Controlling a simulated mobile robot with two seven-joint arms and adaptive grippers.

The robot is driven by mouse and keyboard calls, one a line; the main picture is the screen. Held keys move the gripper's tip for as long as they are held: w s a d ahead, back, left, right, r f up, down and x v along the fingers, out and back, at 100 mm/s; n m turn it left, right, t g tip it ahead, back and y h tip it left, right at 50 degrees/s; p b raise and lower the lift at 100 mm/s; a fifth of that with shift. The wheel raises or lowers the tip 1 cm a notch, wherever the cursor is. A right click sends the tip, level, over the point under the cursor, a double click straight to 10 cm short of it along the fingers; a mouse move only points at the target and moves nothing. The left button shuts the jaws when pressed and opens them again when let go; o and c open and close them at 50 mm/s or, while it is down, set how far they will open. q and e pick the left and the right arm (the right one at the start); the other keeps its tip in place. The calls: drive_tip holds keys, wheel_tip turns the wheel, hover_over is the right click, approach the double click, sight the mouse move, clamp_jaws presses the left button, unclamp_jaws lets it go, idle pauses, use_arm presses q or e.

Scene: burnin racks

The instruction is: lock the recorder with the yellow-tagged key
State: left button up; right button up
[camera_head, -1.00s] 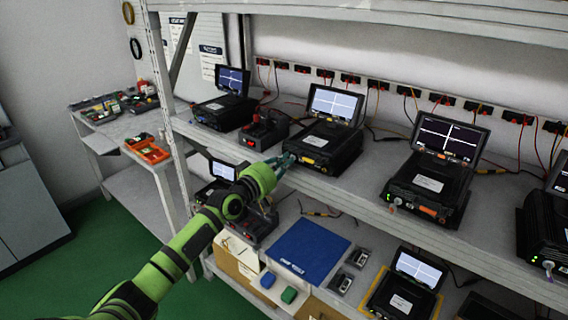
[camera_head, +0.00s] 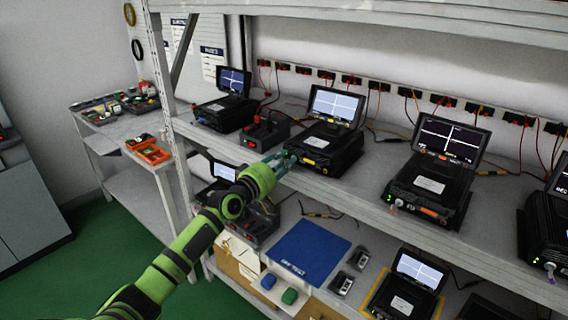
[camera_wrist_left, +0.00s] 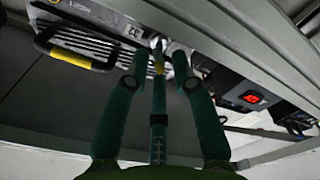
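The recorder (camera_head: 328,145) is a black box with a lit, tilted-up screen and a yellow front mark, on the upper shelf. In the left wrist view its front edge (camera_wrist_left: 95,42) has a handle with a yellow band. A small silver key with a yellow tag (camera_wrist_left: 158,67) shows at the recorder's front, between my left fingers. My left gripper (camera_head: 284,161) is at the recorder's front left corner. In the left wrist view its fingers (camera_wrist_left: 160,62) stand apart, with gaps either side of the key. The key's turn angle cannot be made out. My right gripper is not in view.
More recorders stand along the upper shelf, one (camera_head: 432,185) to the right with an orange mark. A black device with a red part (camera_head: 264,131) is close on the left. The lower shelf holds a blue mat (camera_head: 309,252) and further recorders. The shelf edge runs below my gripper.

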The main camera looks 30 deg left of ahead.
use_arm(q)
drive_tip(key=shift+s+f, duration=0.1)
drive_tip(key=shift+f, duration=0.05)
drive_tip(key=shift+s, duration=0.25)
drive_tip(key=s, duration=1.1)
drive_tip(key=shift+s+a, duration=0.2)
drive_tip(key=shift+a, duration=0.15)
drive_tip(key=shift+f, duration=0.1)
